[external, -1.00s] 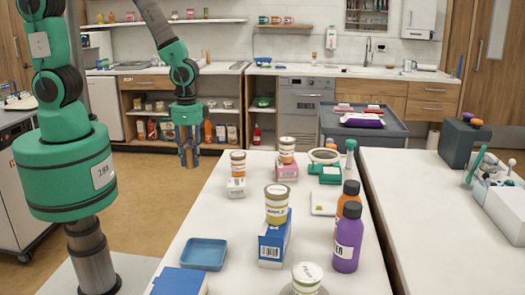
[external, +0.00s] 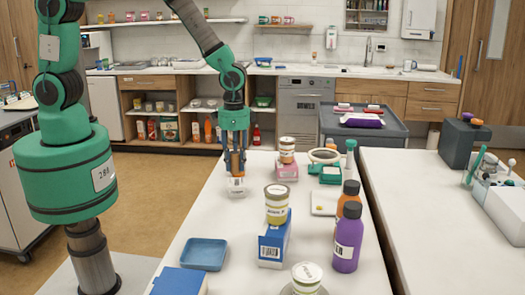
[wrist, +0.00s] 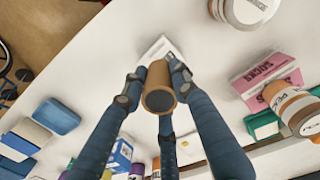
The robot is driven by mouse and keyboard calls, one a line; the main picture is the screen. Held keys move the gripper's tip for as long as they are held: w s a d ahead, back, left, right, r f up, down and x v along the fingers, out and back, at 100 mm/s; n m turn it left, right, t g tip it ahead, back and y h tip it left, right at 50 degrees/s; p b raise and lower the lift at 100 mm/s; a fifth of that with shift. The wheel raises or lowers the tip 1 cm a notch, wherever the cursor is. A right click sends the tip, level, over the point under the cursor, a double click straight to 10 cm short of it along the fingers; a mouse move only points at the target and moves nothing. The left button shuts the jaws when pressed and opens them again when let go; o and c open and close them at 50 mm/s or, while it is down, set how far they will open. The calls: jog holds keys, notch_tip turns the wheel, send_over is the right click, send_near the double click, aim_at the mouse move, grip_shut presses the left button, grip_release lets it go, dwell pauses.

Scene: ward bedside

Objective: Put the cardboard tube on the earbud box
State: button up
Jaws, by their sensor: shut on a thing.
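My gripper (external: 236,172) is shut on the brown cardboard tube (wrist: 159,88), which stands roughly upright between the fingers. In the external view the tube is mostly hidden by the fingers. A small white box (external: 237,187), apparently the earbud box, sits on the table right below the gripper. In the wrist view this white box (wrist: 157,48) shows partly behind the tube and fingers. I cannot tell whether the tube touches the box.
A pink box (external: 286,172) with a jar on it stands just right of the gripper. Another jar (wrist: 243,12) is close by in the wrist view. A blue tray (external: 204,254) and a blue box (external: 274,245) with a jar (external: 277,204) are nearer. Bottles (external: 348,237) stand at right.

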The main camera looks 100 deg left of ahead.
aim_at(236, 171)
jog(key=shift+w+f, duration=0.1)
dwell(0.3)
jog(key=shift+f, duration=1.65)
jog(key=shift+f+b, duration=0.2)
jog(key=shift+b, duration=0.1)
jog(key=o, duration=0.9)
jog(key=shift+r, duration=0.2)
notch_tip(236, 171, up, 12)
jog(key=shift+p, duration=0.75)
